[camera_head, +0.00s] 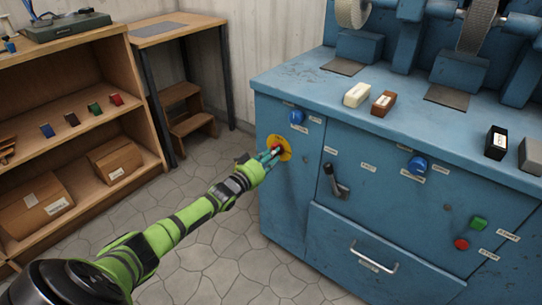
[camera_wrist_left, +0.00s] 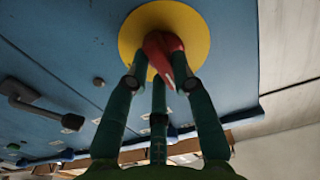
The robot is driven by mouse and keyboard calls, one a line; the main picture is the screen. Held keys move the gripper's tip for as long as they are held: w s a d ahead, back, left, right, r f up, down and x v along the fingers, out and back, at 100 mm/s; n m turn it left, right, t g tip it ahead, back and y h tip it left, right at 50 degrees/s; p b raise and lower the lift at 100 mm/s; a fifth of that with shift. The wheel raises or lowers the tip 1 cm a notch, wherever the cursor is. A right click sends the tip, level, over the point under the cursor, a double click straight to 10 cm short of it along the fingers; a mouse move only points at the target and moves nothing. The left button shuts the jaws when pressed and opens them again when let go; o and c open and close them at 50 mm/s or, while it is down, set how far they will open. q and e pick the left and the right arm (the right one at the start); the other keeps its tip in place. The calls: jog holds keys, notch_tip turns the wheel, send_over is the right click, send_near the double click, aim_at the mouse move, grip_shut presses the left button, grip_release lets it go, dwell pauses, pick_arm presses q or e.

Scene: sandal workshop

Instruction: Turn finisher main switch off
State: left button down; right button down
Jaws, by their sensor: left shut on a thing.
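The blue finisher (camera_head: 290,190) stands at the right in the head view. Its main switch (camera_head: 277,149) is a red knob on a round yellow plate (camera_head: 286,142), on the left part of the front panel. My left gripper (camera_head: 271,155) reaches it from the lower left and is shut on the red knob. In the left wrist view the red knob (camera_wrist_left: 163,50) sits between the fingers, in front of the yellow plate (camera_wrist_left: 190,25). Part of the knob is hidden by the fingers. My right gripper is not in view.
A black lever (camera_head: 337,181), blue knobs (camera_head: 418,164), a green button (camera_head: 479,223) and a red button (camera_head: 461,244) are on the same front. A drawer handle (camera_head: 373,258) juts out below. A wooden shelf (camera_head: 140,130) stands left; the floor between is clear.

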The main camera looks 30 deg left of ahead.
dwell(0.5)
pick_arm(q)
jog(key=c, duration=1)
grip_release()
jog(key=shift+c, duration=0.2)
jog(key=s+a, duration=0.1)
jog(key=s, duration=1.1)
